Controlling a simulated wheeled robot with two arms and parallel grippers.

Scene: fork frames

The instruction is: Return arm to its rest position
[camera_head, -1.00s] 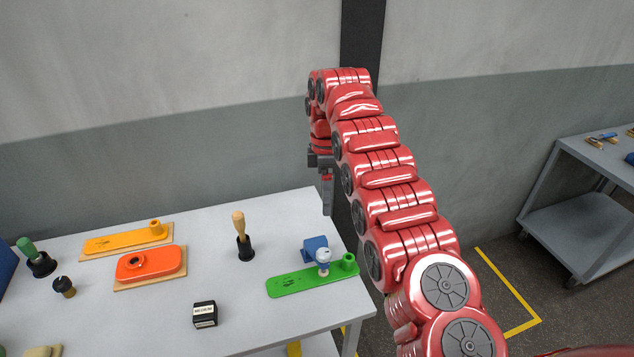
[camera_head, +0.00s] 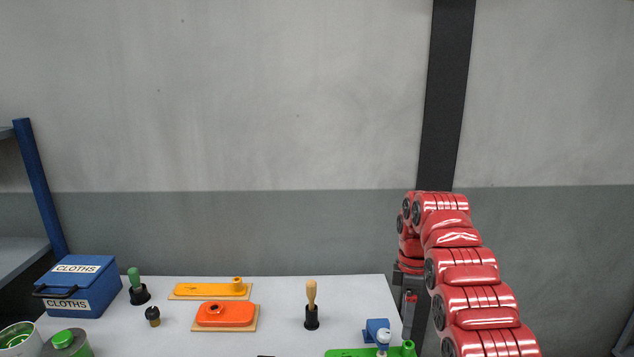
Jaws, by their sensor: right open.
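My right arm (camera_head: 478,300) is red and segmented. It rises from the bottom right, bends over at the top and hangs its gripper (camera_head: 408,318) downward by the table's right edge. The gripper is open, with nothing seen between its fingers. The fingertips are small and seen side-on. My left arm and gripper are not in view.
The white table (camera_head: 275,290) holds an orange piece (camera_head: 224,315), a yellow plate (camera_head: 209,289), a wooden-handled tool (camera_head: 312,300), a green-handled tool (camera_head: 136,281) and a blue cloths box (camera_head: 88,282). A blue-framed shelf (camera_head: 40,185) stands at left.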

